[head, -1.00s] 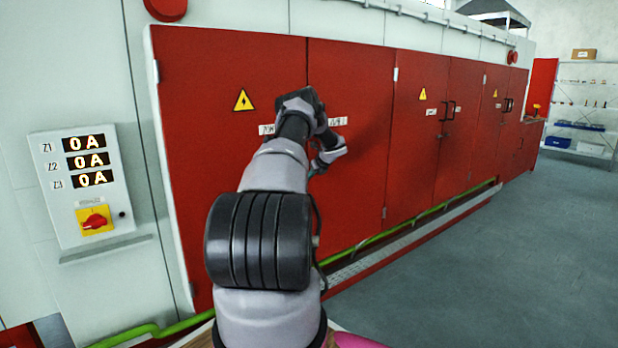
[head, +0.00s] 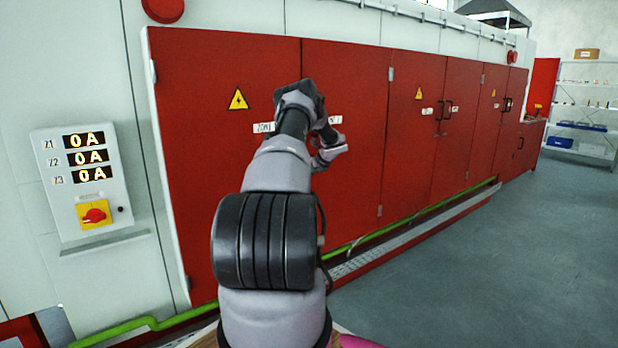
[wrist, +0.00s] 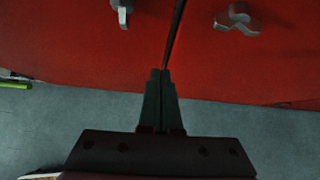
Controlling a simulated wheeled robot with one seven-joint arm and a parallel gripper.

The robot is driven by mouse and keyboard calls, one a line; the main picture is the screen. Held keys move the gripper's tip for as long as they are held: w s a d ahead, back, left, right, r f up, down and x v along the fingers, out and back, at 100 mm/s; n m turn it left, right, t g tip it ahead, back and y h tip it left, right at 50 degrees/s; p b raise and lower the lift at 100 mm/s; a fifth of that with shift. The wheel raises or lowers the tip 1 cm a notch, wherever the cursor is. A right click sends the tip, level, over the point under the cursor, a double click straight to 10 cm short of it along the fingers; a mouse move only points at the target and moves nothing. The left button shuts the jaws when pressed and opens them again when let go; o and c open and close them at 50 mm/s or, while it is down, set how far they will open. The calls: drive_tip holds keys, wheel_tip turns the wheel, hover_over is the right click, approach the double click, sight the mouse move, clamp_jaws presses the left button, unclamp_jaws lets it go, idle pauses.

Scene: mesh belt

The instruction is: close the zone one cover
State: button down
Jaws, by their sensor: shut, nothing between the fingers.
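The zone one cover is the nearest pair of red doors, with a left leaf (head: 215,180) and a right leaf (head: 345,80). Both look nearly flush in the head view, but my arm hides much of the seam. In the wrist view, a narrow dark gap runs between the left leaf (wrist: 60,40) and right leaf (wrist: 225,65). A grey latch (wrist: 123,10) shows on the left leaf and another (wrist: 238,18) on the right. My gripper (wrist: 160,74) is shut and empty, its tips over the seam; contact cannot be told.
More red doors (head: 415,140) continue to the right. A switch panel (head: 82,185) with 0 A displays and a red-yellow switch is on the left. A green pipe (head: 150,322) and a low ledge run along the base. The grey floor (head: 480,270) at right is clear.

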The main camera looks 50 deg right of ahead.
drive_tip(key=v, duration=0.8)
drive_tip(key=shift+s, duration=0.45)
drive_tip(key=shift+a+r, duration=0.1)
drive_tip(key=shift+a, duration=0.05)
